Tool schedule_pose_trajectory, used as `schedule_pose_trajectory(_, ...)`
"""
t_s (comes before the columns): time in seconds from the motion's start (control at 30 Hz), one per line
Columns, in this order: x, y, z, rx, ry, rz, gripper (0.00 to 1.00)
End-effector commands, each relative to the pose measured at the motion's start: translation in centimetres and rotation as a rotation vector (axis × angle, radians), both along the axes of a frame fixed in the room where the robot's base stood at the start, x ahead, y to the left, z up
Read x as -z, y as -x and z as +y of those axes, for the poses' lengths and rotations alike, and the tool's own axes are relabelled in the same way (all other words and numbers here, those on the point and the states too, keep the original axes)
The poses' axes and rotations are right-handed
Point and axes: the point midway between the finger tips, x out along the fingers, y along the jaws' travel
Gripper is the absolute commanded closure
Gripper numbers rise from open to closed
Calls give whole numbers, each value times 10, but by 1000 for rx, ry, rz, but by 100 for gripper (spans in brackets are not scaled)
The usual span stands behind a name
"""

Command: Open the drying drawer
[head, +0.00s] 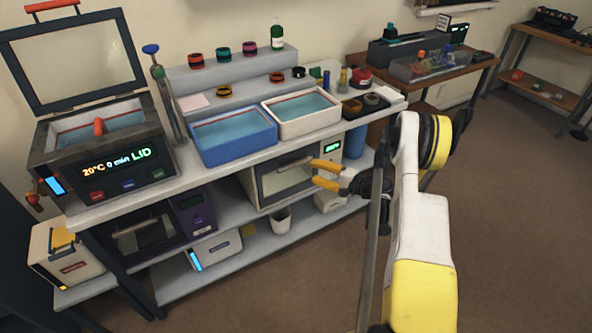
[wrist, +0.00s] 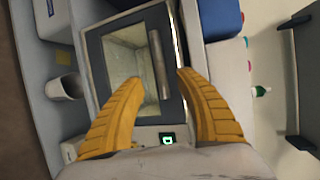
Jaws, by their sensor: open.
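The drying drawer (head: 288,180) appears to be the pale unit with a grey-framed glass front on the lower shelf, and its front looks closed. The front also fills the middle of the wrist view (wrist: 123,70). Its bar handle (wrist: 159,66) lies between my fingertips in the wrist view; I cannot tell whether they touch it. My gripper (head: 315,173) is open, with two orange fingers in front of the unit's right side. It also shows in the wrist view (wrist: 165,68). A lit green display (wrist: 167,138) sits beside the front.
A purple unit (head: 190,215) stands left of the drawer, and a white cup (head: 280,220) stands below its front. The bench above carries a blue basin (head: 235,152), a white basin (head: 302,127) and a heated bath with a raised lid (head: 110,160). The floor in front is clear.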

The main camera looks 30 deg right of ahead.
Motion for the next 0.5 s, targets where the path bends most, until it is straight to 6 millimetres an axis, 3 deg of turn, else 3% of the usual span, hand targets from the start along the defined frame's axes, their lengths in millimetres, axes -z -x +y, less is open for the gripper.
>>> schedule_pose_trajectory(0.17, 3, -16, 8, -1, -4, -3, 59)
schedule_pose_trajectory(0.5, 21, -74, 35, -1, -3, -2, 59)
